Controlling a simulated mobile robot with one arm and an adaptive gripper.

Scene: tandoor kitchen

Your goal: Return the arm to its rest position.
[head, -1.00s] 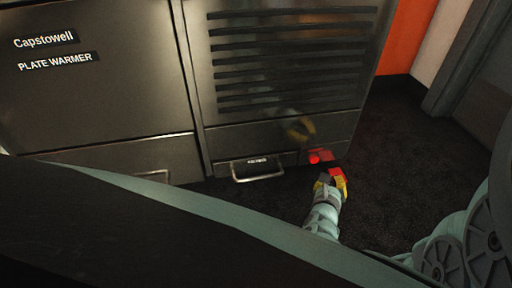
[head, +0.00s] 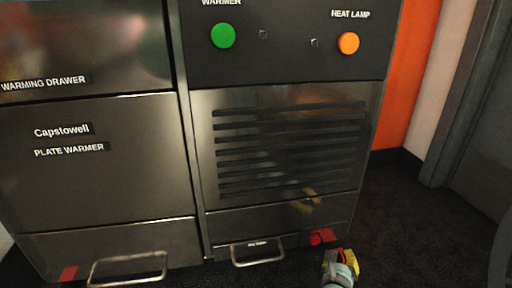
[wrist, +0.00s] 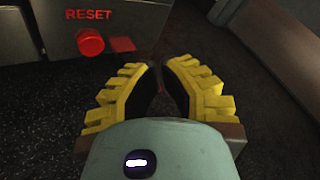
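My gripper (head: 341,258) shows at the bottom edge of the head view, low in front of the steel unit, with yellow fingers on a grey-green wrist. In the wrist view, the two ribbed yellow fingers of my gripper (wrist: 160,66) stand with a narrow gap between their dark inner pads. Nothing is visible held between them. The fingers are apart from the red RESET button (wrist: 90,42), which lies ahead and to the left. Most of my arm is out of the head view.
The steel plate warmer unit (head: 110,185) fills the left and middle, with a slatted vent (head: 285,150), green button (head: 223,36), orange button (head: 348,43) and low handles (head: 258,262). The dark floor (head: 400,215) at right is clear. An orange wall panel (head: 401,90) stands behind.

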